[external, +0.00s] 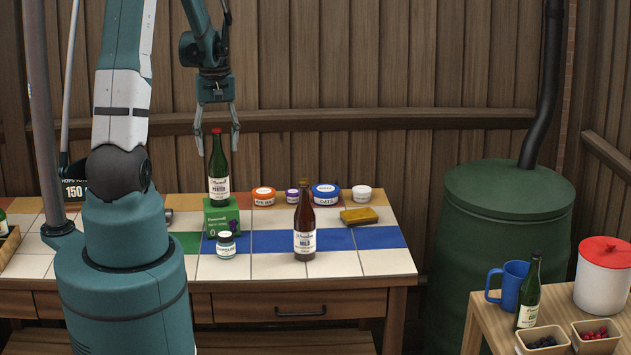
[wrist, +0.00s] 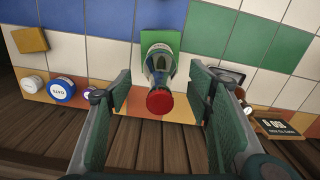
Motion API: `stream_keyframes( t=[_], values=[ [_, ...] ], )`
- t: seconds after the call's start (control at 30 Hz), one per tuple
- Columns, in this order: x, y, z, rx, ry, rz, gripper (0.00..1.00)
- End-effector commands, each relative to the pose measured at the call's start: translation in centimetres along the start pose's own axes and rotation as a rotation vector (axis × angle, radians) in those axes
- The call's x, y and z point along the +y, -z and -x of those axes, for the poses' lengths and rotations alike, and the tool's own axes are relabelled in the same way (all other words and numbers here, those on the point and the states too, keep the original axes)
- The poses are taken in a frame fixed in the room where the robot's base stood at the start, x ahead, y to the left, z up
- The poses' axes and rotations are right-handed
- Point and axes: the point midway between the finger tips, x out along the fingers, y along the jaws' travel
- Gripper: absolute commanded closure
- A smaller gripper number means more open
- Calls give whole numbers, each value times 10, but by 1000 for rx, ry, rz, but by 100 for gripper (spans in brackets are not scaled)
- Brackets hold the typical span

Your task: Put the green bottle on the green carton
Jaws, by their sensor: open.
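A green bottle (external: 218,168) with a red cap and white label stands upright on top of the green carton (external: 221,222) on the tiled table. In the wrist view the bottle (wrist: 160,68) is seen from above, red cap toward me, with the green carton (wrist: 172,40) beneath it. My gripper (external: 217,153) points down over the bottle, open, with one finger on each side of its neck. The wrist view shows gaps between the bottle and both fingers (wrist: 158,85).
A brown bottle (external: 304,226) and a small white-labelled jar (external: 226,245) stand near the carton. Several tubs (external: 326,194) and a yellow sponge (external: 359,216) are behind. Another green bottle (external: 528,292), a blue mug (external: 514,284) and a red-lidded canister (external: 603,278) stand on the side table.

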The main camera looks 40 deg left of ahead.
Motion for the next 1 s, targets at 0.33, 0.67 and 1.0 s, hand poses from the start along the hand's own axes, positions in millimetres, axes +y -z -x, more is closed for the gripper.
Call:
stream_keyframes(
  t=[0.33,0.67,1.0],
  values=[
    [0,0,37,0,0,0,49],
    [0,0,47,0,0,0,49],
    [0,0,46,0,0,0,49]
  ],
)
